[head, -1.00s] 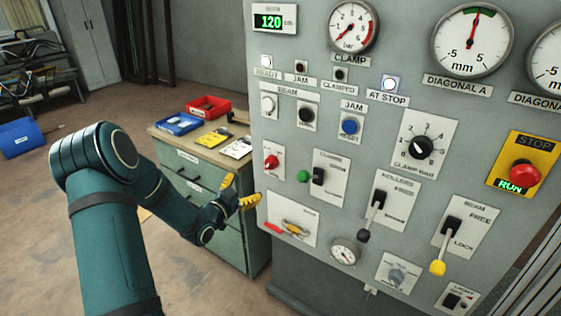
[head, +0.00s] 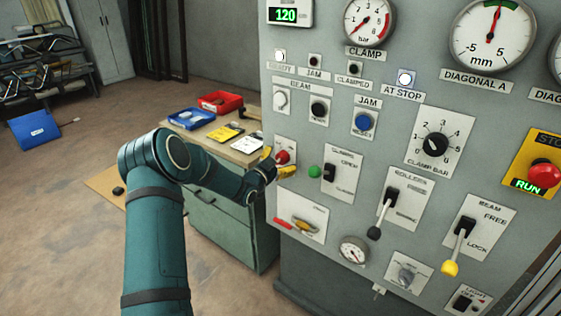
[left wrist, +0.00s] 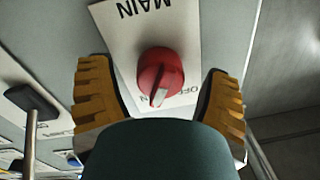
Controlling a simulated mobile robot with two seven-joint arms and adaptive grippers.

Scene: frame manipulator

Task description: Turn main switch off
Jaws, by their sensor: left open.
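The main switch is a red rotary knob (head: 283,157) on a white plate at the left edge of the grey control panel (head: 330,25). In the left wrist view the fingers (left wrist: 160,98) stand either side of the knob, with gaps visible. My right gripper is not in view.
Below is a plate with red and yellow handles (head: 300,226). A green cabinet (head: 215,232) with trays stands behind my left arm.

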